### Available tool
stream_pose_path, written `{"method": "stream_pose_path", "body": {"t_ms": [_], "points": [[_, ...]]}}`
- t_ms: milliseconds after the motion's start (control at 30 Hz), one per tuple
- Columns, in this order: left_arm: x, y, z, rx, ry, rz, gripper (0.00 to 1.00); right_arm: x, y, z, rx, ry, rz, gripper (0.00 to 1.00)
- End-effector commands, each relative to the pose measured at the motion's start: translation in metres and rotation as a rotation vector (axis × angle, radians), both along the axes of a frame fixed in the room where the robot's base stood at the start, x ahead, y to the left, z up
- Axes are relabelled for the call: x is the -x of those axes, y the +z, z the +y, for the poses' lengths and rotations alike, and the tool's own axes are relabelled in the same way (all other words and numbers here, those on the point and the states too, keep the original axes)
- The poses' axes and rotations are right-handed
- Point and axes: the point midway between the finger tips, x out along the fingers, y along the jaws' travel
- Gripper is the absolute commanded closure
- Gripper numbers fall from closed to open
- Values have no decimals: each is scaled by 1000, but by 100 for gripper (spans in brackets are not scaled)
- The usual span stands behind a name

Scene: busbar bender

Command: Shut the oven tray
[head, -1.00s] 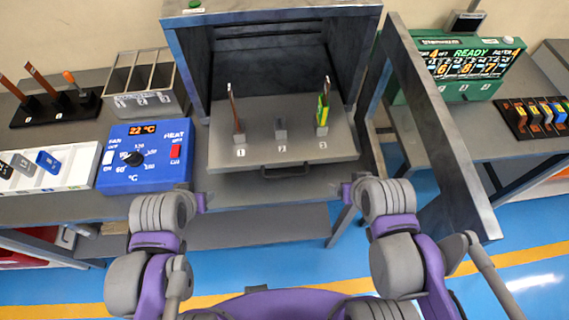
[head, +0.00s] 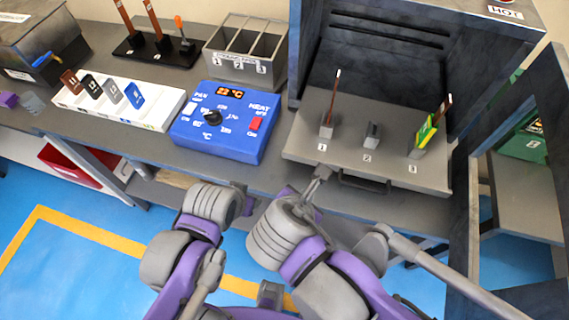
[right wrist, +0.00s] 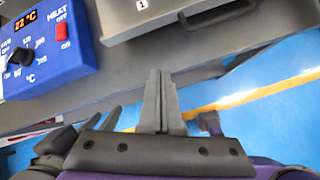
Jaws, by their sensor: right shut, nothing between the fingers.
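The grey oven tray (head: 300,151) is slid out of the open oven (head: 390,62), with its dark handle (head: 363,183) at the front. Its holder 1 has a brown bar (head: 331,100) standing in it, holder 2 (head: 373,134) looks empty, and holder 3 has a green and yellow piece (head: 424,137) with a brown bar. My right gripper (head: 323,173) is shut and empty, close to the tray's front edge, left of the handle. In the right wrist view its fingers (right wrist: 160,78) point at the tray front (right wrist: 150,22); contact is unclear. My left gripper (head: 243,192) is low before the bench, its fingers unclear.
The oven door (head: 518,170) stands open at the right. A blue heat control box (head: 225,122) sits left of the tray, with a compartment bin (head: 245,68) behind it. A white rack (head: 120,104) is farther left. The floor before the bench is clear.

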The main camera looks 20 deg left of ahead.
Motion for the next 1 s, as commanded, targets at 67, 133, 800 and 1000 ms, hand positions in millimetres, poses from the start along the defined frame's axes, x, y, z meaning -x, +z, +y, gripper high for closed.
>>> {"method": "stream_pose_path", "body": {"t_ms": [67, 133, 800, 1000], "points": [[2, -9, 0, 0, 0, 4, 50, 9, 4, 24, 101, 161, -34, 100], [3, -11, 0, 0, 0, 6, 50, 14, 9, 37, 172, 258, -61, 100], [6, -25, 0, 0, 0, 12, 50, -47, -51, 48, 248, 351, -89, 100], [6, -22, 0, 0, 0, 11, 50, -77, -55, 48, 248, 351, -91, 100]]}}
